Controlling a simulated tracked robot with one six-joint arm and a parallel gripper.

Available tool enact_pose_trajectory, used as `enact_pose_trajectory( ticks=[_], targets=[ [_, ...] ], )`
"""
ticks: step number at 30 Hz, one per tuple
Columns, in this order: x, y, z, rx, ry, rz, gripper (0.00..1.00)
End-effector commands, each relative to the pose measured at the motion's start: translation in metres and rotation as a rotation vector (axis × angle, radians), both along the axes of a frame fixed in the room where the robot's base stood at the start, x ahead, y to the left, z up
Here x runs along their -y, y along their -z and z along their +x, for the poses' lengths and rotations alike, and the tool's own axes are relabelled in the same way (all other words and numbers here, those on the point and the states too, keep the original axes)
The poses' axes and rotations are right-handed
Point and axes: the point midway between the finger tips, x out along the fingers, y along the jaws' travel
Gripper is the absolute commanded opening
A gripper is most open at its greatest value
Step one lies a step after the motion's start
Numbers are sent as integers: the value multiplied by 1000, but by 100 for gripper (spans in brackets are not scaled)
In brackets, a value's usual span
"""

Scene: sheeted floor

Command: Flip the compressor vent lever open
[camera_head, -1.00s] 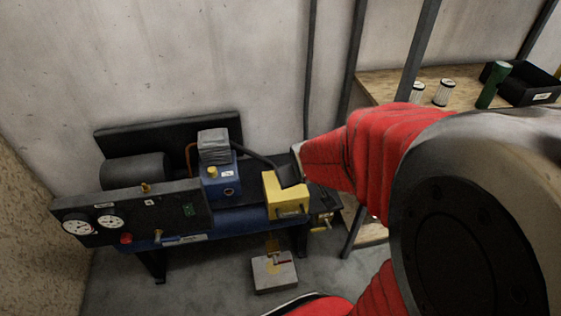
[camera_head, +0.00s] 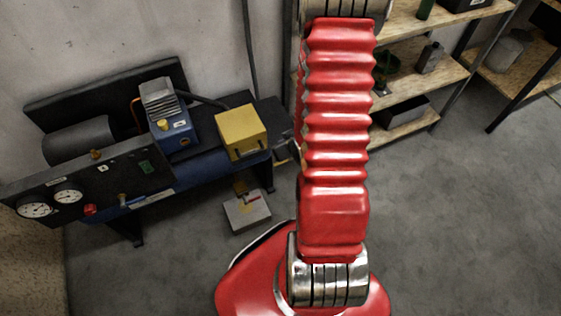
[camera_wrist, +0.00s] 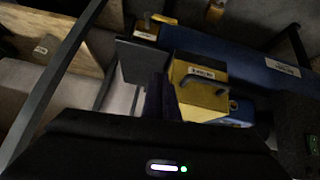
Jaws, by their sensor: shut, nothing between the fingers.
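The compressor (camera_head: 170,125) stands by the wall at left in the head view, with a blue pump block, a dark motor and a gauge panel (camera_head: 100,180). A grey floor box (camera_head: 247,210) below has a red lever-like part on top. I cannot tell which part is the vent lever. My gripper (camera_wrist: 160,97) shows in the wrist view as dark, shut, empty fingers, beside a yellow box (camera_wrist: 199,100) with a handle. The head view does not show the gripper.
The yellow box (camera_head: 241,130) sits at the right end of the compressor. Wooden shelves (camera_head: 425,65) with dark bins stand at the right, behind my red arm. A grey post (camera_wrist: 58,78) crosses the wrist view at left. Floor (camera_head: 450,220) at right is clear.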

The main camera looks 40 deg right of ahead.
Motion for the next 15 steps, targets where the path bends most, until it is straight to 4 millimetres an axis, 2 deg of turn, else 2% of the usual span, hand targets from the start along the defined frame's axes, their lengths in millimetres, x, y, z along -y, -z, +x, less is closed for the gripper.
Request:
enact_pose_trajectory(
  ticks=[1,6,10,15],
  targets=[
    [1,13,-7,5,10,14,0],
    [1,42,-23,50,30,46,0],
    [0,56,-32,79,46,64,0],
    [-1,62,-36,99,53,73,0]
  ],
)
